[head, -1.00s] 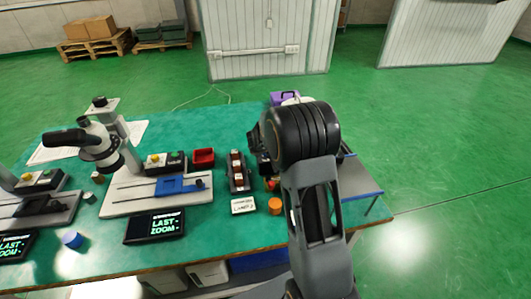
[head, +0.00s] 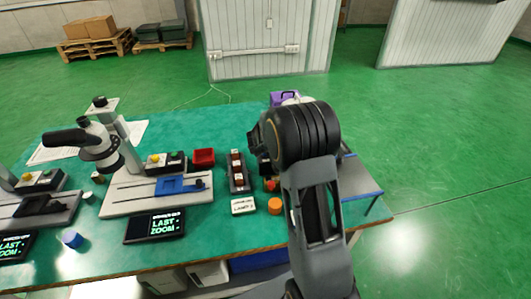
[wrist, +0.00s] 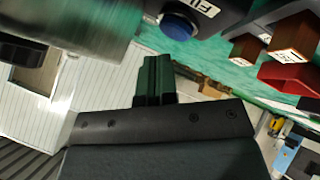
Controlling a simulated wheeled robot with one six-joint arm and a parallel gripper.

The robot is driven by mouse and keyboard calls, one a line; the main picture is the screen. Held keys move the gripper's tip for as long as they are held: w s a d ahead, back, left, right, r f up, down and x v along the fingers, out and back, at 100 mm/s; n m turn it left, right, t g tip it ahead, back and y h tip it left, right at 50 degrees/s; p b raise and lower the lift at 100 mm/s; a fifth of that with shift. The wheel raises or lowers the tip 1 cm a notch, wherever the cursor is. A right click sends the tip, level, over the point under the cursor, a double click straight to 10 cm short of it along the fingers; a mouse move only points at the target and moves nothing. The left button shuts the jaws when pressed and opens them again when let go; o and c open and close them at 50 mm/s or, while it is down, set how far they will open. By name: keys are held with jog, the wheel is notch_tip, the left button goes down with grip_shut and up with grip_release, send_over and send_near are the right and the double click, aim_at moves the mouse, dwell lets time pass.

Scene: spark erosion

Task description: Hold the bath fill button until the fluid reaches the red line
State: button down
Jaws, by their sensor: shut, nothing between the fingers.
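A round blue button (wrist: 180,27) shows at the top of the wrist view, on a dark box beside a white label (wrist: 203,6) of which only the start, "FI", can be read. My gripper (wrist: 156,62) is shut and empty, its dark fingertips just below the button in that picture. A gap seems to show between them; I cannot tell whether they touch. In the head view my own arm covers the button and most of its box. I see neither the fluid nor a red line in either view.
A shiny metal cylinder (wrist: 75,22) is close at the wrist view's upper left. On the green table (head: 60,255) stand a microscope (head: 95,145), a red bin (head: 203,157), an orange cylinder (head: 275,206) and a small white sign (head: 243,205). Floor right of the table is clear.

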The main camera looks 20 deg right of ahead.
jog(key=shift+f+b, duration=0.9)
jog(key=shift+b, duration=0.45)
dwell(1.6)
jog(key=shift+r, duration=0.1)
dwell(1.8)
jog(key=shift+r+p, duration=0.6)
jog(key=shift+r, duration=0.25)
jog(key=shift+r+p, duration=1.9)
jog(key=shift+r, duration=0.6)
